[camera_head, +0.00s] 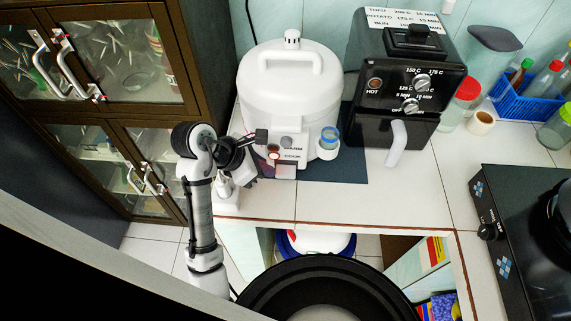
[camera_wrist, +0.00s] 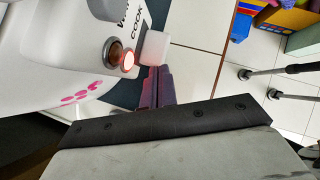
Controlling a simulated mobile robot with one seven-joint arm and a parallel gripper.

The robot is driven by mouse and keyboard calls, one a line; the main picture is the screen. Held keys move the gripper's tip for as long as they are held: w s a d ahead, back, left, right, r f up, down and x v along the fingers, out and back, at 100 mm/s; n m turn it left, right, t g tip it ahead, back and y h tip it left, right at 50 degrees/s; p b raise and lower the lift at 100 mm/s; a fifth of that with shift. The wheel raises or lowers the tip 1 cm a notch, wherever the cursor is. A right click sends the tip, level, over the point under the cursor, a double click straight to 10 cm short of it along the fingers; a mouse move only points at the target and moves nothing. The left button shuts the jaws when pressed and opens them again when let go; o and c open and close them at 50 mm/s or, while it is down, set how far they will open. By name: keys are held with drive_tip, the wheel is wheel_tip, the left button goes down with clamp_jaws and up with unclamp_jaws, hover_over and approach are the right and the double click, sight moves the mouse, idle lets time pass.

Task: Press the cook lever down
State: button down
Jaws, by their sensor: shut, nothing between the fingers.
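The white rice cooker (camera_head: 288,85) stands on the counter, its front panel facing me. In the wrist view, its small white cook lever (camera_wrist: 154,46) sticks out below the COOK label. A dark round light and a lit orange-red light (camera_wrist: 128,60) sit beside the lever. My gripper (camera_wrist: 154,72) is shut and empty. Its fingertips are right beside the lever; I cannot tell whether they touch it. In the head view my gripper (camera_head: 254,168) is at the left of the cooker's panel, and the lever is hard to make out.
A black air fryer (camera_head: 400,75) stands to the cooker's right. Farther right are jars and a blue basket (camera_head: 520,105) of bottles. A black stove (camera_head: 510,235) is at the right edge. Glass-door cabinets (camera_head: 110,50) stand on the left. The counter front between cooker and stove is clear.

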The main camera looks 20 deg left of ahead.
drive_tip(key=shift+s+a, duration=0.1)
drive_tip(key=v, duration=1.4)
idle(0.4)
